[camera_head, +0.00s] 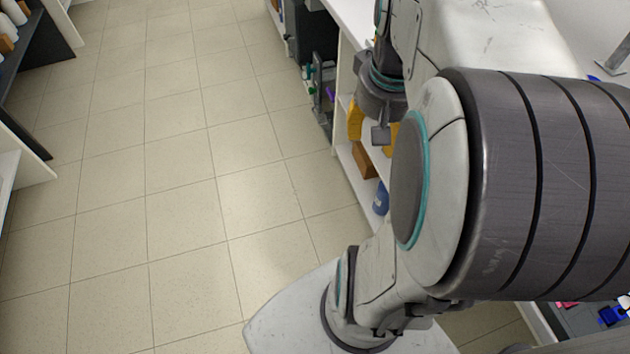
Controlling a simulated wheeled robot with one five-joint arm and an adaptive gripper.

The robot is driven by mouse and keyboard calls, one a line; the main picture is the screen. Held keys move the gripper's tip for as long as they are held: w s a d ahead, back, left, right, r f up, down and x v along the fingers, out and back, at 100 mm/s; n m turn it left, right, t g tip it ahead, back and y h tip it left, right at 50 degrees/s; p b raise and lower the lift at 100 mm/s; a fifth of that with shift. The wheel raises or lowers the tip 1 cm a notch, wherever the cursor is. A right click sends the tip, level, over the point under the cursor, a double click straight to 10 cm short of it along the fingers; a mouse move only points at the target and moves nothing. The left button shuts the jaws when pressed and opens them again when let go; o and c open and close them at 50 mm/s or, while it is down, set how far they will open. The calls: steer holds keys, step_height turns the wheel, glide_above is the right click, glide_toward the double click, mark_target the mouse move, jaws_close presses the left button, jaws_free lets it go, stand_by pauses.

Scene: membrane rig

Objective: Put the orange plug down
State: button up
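No orange plug can be made out in the head view. My arm fills the right half of the picture and hides much of the bench behind it. The dark end of my arm, with my gripper (381,134), points down at the upper middle, in front of the open shelves below the bench. Only a small grey part of the gripper shows. Its fingers are too small and too hidden to tell whether they are open or shut, or whether they hold anything.
A white bench (345,14) runs along the right, with shelves holding a yellow thing (355,118), a brown-orange block (363,160) and a blue thing (380,199). Dark shelves (45,42) stand at the upper left. The tiled floor (170,180) between them is clear.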

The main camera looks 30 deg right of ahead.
steer(key=s+a+f+n+t+y, duration=0.1)
steer(key=a+n, duration=0.5)
steer(key=a, duration=0.8)
steer(key=shift+s+a+f+t, duration=0.15)
steer(key=shift+s+f+t, duration=0.3)
steer(key=shift+f+t, duration=0.25)
